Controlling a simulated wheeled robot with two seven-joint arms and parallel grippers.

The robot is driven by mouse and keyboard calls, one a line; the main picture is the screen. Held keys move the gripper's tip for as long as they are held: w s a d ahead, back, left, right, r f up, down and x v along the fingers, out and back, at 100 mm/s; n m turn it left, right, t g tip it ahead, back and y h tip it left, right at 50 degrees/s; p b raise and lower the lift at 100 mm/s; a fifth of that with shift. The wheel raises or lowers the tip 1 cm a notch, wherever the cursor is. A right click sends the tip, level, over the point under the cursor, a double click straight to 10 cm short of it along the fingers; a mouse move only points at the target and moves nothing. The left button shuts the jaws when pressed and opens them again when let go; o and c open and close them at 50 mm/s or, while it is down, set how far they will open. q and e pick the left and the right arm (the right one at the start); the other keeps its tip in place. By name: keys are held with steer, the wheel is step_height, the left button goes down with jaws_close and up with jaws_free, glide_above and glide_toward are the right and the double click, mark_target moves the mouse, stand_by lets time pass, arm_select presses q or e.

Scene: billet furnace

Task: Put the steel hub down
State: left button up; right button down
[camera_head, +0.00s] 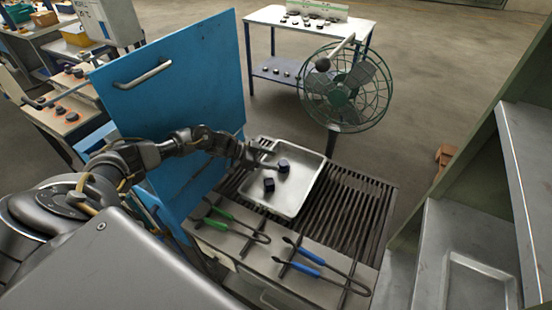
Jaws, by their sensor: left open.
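A shallow metal tray (298,198) lies on the slatted grate at the middle. Several small dark cylindrical pieces are in it. One dark hub (283,165) stands in the far part of the tray, close to my left fingertips. Another dark piece (269,185) sits nearer to me, and it seems to be made of two parts. I cannot tell which one is the steel hub. My left gripper (266,155) reaches in from the left over the tray's far left edge. It is open and holds nothing that I can see. My right gripper is not in view.
A blue door panel (180,85) stands upright behind my left arm. Green tongs (235,222) and blue tongs (320,265) lie in front of the grate (345,215). A green fan (345,90) stands behind the tray. Grey shelving (465,235) is at right.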

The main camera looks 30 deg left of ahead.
arm_select(q)
steer(key=p+v, duration=0.1)
steer(key=v, duration=0.3)
steer(key=shift+s+r+p, duration=0.1)
steer(key=shift+r+p, duration=0.05)
steer(key=shift+p, duration=0.15)
steer(key=shift+s+a, duration=0.15)
steer(key=shift+a, duration=0.1)
